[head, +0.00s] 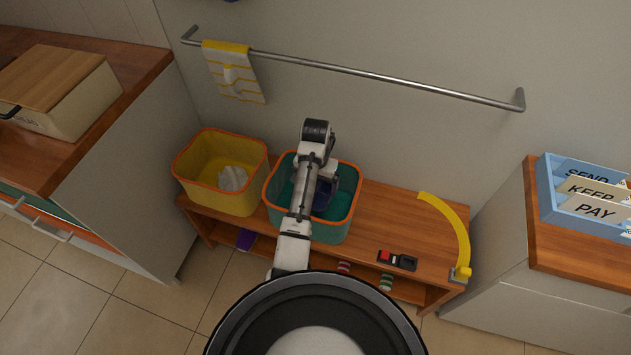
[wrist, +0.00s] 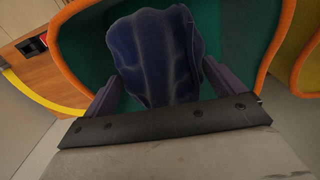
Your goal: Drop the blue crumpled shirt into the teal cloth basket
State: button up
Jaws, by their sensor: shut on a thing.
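The blue crumpled shirt (wrist: 155,55) is dark blue and fills the space between the fingers of my gripper (wrist: 160,90) in the wrist view. My gripper is shut on it. In the head view the shirt (head: 322,192) shows as a dark blue patch beside my arm, over the teal cloth basket (head: 330,230). The teal basket has an orange rim, which also shows around the shirt in the wrist view (wrist: 75,65). My gripper is over the basket's opening; my arm hides its fingers in the head view. I cannot tell whether the shirt touches the basket's bottom.
A yellow basket (head: 195,193) with a whitish crumpled cloth (head: 232,178) stands left of the teal one on the wooden bench (head: 385,210). A yellow curved strip (head: 455,225) and a small red-and-black item (head: 397,260) lie to the right. A towel rail (head: 385,78) runs along the wall behind.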

jog(key=o, duration=0.7)
notch_tip(320, 180, up, 14)
jog(key=p, duration=0.7)
